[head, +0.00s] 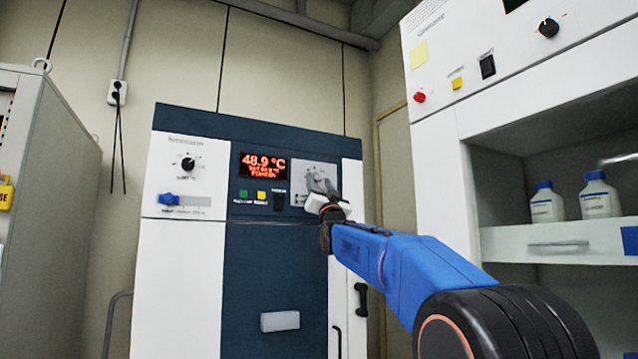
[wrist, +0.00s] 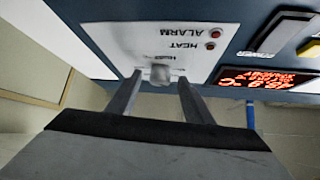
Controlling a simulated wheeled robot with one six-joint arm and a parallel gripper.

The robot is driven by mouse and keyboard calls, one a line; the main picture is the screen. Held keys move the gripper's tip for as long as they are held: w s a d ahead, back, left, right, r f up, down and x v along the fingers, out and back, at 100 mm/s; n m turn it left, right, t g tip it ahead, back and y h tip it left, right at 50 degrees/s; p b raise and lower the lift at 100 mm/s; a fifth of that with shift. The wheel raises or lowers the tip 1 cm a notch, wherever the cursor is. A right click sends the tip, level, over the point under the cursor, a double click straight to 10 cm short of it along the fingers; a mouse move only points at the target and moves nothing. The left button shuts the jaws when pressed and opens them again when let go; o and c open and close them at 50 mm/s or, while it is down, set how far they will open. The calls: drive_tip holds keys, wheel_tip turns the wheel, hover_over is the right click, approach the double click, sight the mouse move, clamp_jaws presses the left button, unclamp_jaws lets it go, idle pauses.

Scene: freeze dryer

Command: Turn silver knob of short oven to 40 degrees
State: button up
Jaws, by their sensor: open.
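The short oven (head: 180,270) is a white and dark blue cabinet with a red lit display (head: 264,167) reading 48.9 °C. The silver knob (wrist: 160,72) sits on a light panel (wrist: 205,55) marked HEAT and ALARM, which looks upside down in the wrist view. My gripper (wrist: 160,80) is open, with one finger on each side of the knob. Whether the fingers touch it I cannot tell. In the head view my gripper (head: 321,188) is in front of the light panel and largely hides the knob.
A black knob (head: 188,163) and a blue handle (head: 169,199) are on the oven's left. Green and yellow buttons lie below the display. A tall white unit (head: 440,190) with shelved bottles (head: 546,204) stands close on the right. A grey cabinet (head: 45,200) is at left.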

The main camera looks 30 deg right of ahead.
drive_tip(key=shift+w+r, duration=0.35)
drive_tip(key=c, duration=1.1)
drive_tip(key=shift+o, duration=0.2)
drive_tip(key=shift+d, duration=0.1)
drive_tip(key=shift+d+n+y, duration=0.1)
drive_tip(key=shift+n+y, duration=0.8)
drive_tip(key=shift+y, duration=0.1)
drive_tip(key=n+y, duration=0.9)
drive_tip(key=shift+d+n, duration=0.4)
drive_tip(key=shift+d+r+n+g+y, duration=0.1)
drive_tip(key=shift+n+g+y, duration=0.6)
drive_tip(key=shift+n+y, duration=0.5)
drive_tip(key=shift+d+f+n+g+y, duration=0.1)
drive_tip(key=shift+n+g+y, duration=0.65)
drive_tip(key=shift+n, duration=0.7)
drive_tip(key=shift+r+n+g+y, duration=0.1)
drive_tip(key=shift+n+g+y, duration=0.55)
drive_tip(key=shift+n+y, duration=0.8)
drive_tip(key=shift+n, duration=0.2)
